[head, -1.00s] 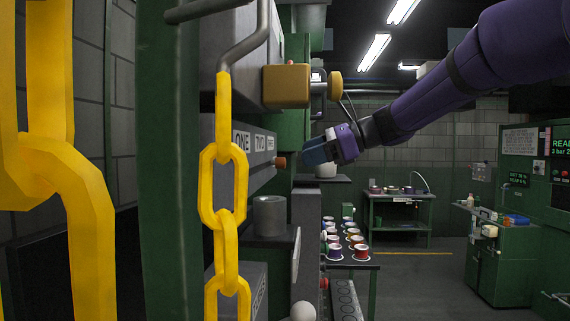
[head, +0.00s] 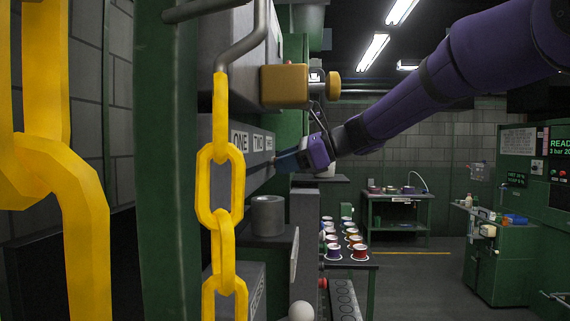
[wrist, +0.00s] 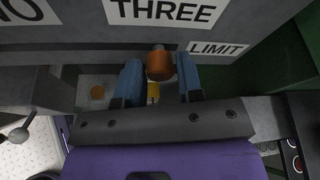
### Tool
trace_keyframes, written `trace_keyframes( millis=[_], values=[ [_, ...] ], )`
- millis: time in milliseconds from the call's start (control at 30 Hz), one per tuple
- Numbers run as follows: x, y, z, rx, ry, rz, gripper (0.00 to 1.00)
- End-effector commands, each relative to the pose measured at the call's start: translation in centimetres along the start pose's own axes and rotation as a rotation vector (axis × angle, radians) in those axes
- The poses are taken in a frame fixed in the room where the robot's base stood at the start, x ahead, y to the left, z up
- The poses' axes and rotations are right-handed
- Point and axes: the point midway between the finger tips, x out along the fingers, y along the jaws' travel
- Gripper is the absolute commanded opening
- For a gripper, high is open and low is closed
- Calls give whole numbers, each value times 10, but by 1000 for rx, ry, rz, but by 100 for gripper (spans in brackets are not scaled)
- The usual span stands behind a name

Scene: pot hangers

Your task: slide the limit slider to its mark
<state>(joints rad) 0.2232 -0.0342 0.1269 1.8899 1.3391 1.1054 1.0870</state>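The limit slider's orange knob (wrist: 160,66) sticks out from the grey panel in the wrist view, below the THREE sign (wrist: 165,11). The LIMIT label (wrist: 216,48) is to the right of the knob. My gripper (wrist: 160,76) has its two blue fingers apart, one on each side of the knob, with narrow gaps showing; I see no clear contact. In the head view my gripper (head: 281,162) reaches in from the right to the panel's end, and its fingers largely hide the knob. I cannot make out the slider's mark.
A yellow chain (head: 220,185) and a green post (head: 168,180) stand in the left foreground. A yellow box with a knob (head: 285,86) is just above my gripper. A grey cup (head: 268,215) stands on a ledge below the panel.

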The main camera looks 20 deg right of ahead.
Motion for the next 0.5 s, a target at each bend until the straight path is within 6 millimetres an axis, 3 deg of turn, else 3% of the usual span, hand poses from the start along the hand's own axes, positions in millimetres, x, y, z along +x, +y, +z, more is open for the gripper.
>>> trace_keyframes(
  millis=[33,100,500],
  values=[
    [0,0,0,0,0,0,22],
    [0,0,0,0,0,0,7],
    [-1,8,3,-1,0,0,7]
  ],
)
